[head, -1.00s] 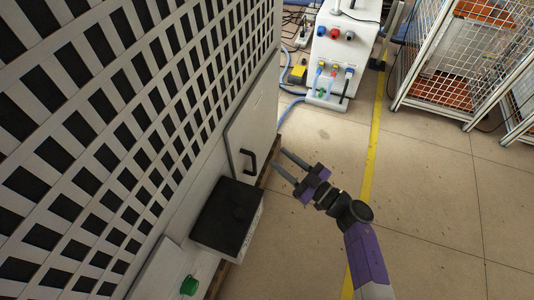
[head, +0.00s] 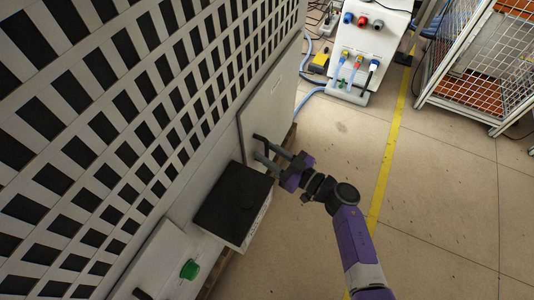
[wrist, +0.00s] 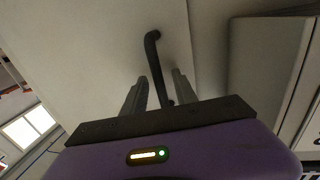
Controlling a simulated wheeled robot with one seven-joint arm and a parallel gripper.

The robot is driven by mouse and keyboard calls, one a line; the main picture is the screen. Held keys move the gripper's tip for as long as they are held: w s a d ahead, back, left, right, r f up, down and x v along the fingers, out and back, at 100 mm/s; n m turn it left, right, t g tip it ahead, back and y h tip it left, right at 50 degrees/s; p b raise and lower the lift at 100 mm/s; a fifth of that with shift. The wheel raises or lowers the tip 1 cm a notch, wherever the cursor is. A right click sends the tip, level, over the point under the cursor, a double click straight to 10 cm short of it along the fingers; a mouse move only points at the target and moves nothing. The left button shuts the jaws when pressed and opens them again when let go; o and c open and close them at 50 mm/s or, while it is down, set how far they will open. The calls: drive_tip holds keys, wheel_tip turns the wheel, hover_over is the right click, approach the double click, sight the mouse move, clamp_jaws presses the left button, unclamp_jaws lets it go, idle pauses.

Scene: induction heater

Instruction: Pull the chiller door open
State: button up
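The chiller door (head: 272,95) is a flat pale panel low on the side of the large grilled cabinet, and it looks shut. Its black bar handle (wrist: 153,50) runs down between my fingers in the wrist view; in the head view the handle (head: 258,137) is partly hidden by my gripper. My gripper (head: 263,152) is at the handle, with its fingers pointing toward the door. In the wrist view my gripper (wrist: 160,75) is open, one finger on each side of the handle, with gaps visible.
A black-topped box (head: 232,203) juts out just below the handle. A green knob (head: 190,269) is nearer. A white machine with hoses (head: 362,50) stands beyond the door, and a wire cage (head: 480,65) is at right. The floor between is clear.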

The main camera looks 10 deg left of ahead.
drive_tip(key=shift+w+a, duration=0.1)
drive_tip(key=shift+a, duration=0.05)
clamp_jaws()
idle(1.4)
